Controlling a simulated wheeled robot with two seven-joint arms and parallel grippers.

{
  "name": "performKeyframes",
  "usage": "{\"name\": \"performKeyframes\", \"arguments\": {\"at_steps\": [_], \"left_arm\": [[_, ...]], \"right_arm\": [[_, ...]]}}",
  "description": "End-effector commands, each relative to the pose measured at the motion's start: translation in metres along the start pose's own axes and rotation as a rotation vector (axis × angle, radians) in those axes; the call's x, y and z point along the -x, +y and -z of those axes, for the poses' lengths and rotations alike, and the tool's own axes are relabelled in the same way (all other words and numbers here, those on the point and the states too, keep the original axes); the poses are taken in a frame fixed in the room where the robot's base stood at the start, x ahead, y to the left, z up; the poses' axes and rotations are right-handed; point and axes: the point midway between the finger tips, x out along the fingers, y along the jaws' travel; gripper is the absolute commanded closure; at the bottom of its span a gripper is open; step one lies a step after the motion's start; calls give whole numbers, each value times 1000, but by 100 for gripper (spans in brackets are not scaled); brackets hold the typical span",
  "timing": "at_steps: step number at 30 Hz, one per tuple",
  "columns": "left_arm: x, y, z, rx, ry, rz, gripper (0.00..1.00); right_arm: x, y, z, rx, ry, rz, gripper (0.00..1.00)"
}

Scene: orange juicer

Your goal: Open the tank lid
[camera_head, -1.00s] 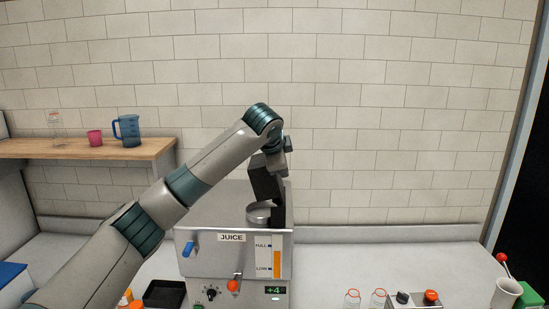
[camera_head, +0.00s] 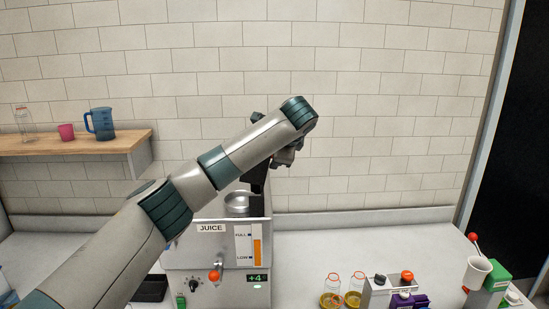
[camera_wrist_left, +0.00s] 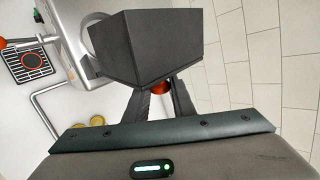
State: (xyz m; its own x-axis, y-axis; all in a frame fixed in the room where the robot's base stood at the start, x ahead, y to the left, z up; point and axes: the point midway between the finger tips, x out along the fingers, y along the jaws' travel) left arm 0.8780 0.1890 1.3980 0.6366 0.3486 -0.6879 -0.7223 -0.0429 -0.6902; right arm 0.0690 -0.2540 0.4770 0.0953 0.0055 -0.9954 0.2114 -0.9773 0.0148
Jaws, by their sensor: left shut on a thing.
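My left gripper (camera_head: 257,180) is above and slightly right of the round silver tank opening (camera_head: 238,203) on top of the juice machine (camera_head: 215,256). In the left wrist view its dark fingers (camera_wrist_left: 164,98) are shut at an orange-red knob (camera_wrist_left: 160,87). A large dark grey block (camera_wrist_left: 150,45), which looks like the tank lid, is right beside the knob and hides the fingertips. The pale round rim (camera_wrist_left: 97,30) partly shows behind the block. The grip itself is hidden by my arm in the head view. My right gripper is not in view.
Glass jars (camera_head: 332,291) and a small box with knobs (camera_head: 390,288) stand right of the machine, with a white cup (camera_head: 477,271) farther right. A wooden shelf (camera_head: 80,144) holds a blue jug (camera_head: 100,123). The counter behind the jars is clear.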

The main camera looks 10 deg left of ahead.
Motion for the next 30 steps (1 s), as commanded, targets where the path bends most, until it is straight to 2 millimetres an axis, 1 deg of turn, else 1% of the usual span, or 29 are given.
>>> {"name": "performKeyframes", "arguments": {"at_steps": [5, 6, 7, 8, 17, 22, 26, 30], "left_arm": [[0, 0, 1, -1, 3, -1, 100], [0, 0, 1, -1, 3, -1, 70], [0, 1, 1, -1, 3, -1, 63], [0, 1, 1, -1, 3, -1, 59], [0, 0, 0, 0, 2, -1, 59], [5, 1, 1, 1, 3, 0, 59], [16, 2, 2, 1, 4, 1, 59], [36, 2, 2, 0, 5, 3, 59]], "right_arm": [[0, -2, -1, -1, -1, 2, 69], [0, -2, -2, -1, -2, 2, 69], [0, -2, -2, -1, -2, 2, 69], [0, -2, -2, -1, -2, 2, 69], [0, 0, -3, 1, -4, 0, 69], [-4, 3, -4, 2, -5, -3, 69], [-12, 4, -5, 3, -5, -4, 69], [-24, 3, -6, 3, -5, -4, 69]]}}
